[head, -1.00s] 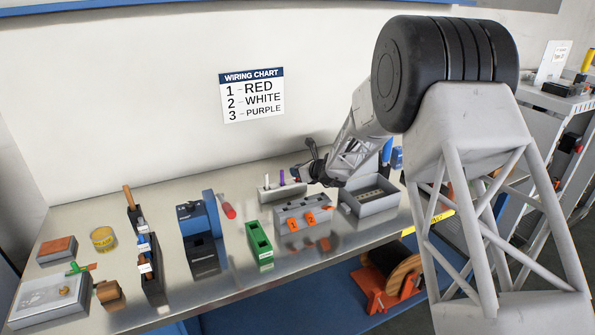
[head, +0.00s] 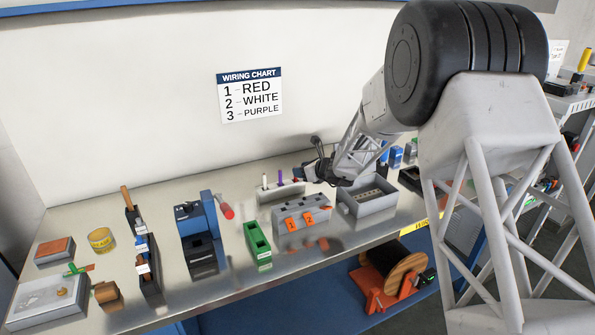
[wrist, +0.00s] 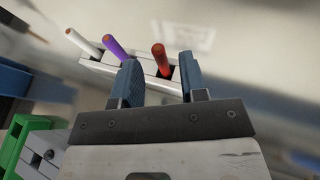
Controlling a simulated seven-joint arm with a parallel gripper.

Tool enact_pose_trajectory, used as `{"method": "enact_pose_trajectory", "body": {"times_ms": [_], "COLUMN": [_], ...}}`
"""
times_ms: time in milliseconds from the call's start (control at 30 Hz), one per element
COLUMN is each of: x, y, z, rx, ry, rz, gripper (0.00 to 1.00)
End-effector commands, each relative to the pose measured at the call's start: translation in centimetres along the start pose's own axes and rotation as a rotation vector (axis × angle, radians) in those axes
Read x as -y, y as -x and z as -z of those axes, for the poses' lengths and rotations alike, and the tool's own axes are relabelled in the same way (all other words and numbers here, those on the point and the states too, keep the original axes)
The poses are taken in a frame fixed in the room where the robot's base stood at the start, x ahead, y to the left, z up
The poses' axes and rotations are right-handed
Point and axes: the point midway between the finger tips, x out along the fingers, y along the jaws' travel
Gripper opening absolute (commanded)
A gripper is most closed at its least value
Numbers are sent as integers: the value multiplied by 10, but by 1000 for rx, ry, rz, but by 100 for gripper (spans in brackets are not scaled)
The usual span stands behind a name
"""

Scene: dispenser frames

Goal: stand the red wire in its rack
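The wire rack (wrist: 133,69) is a pale slotted block, also seen in the head view (head: 285,191). A white wire (wrist: 82,42) and a purple wire (wrist: 115,47) stand in its left slots. The red wire (wrist: 160,60) stands at the right-hand slot, leaning about like the others; its lower end is down at the slot. My gripper (wrist: 160,84) has its two blue fingers on either side of the red wire. The gaps between wire and fingers are visible, so it is open. In the head view my gripper (head: 306,176) is at the rack's right end.
A green holder (head: 257,243) is in front and left, and also in the wrist view (wrist: 22,135). A blue machine (head: 195,232) stands further left.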

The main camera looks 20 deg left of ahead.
Motion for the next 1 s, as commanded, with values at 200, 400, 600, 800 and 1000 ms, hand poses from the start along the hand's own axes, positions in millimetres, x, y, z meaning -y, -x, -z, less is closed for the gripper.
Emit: {"method": "enact_pose_trajectory", "body": {"times_ms": [200,400,600,800,1000], "x": [0,0,0,0,0], "y": [31,58,76,84,84], "z": [-1,0,0,0,0], "rx": [1,1,1,1,1], "ry": [0,0,-1,0,0], "rz": [1,1,1,0,0], "gripper": [39,39,39,39,39]}}
